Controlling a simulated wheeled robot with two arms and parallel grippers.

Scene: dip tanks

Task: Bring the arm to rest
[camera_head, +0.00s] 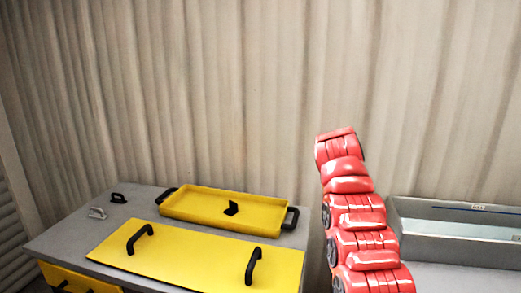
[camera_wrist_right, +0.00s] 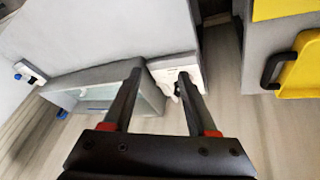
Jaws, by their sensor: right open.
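My right arm (camera_head: 355,215), red and jointed, rises at the right of the head view, between the grey table and a metal tank; its gripper cannot be made out there. In the right wrist view my right gripper (camera_wrist_right: 161,72) has its two dark fingers apart, with nothing held between them. Beyond the fingers is a pale box-like thing (camera_wrist_right: 165,74) with a dark part on it, apart from the gripper as far as I can tell. My left gripper is in neither view.
The grey table (camera_head: 60,238) bears a yellow tray (camera_head: 185,208) with a small black piece in it, a yellow panel (camera_head: 195,258) with two black handles, and two small handle-like pieces. The metal tank (camera_head: 455,222) stands at right. A pleated curtain (camera_head: 200,90) hangs behind.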

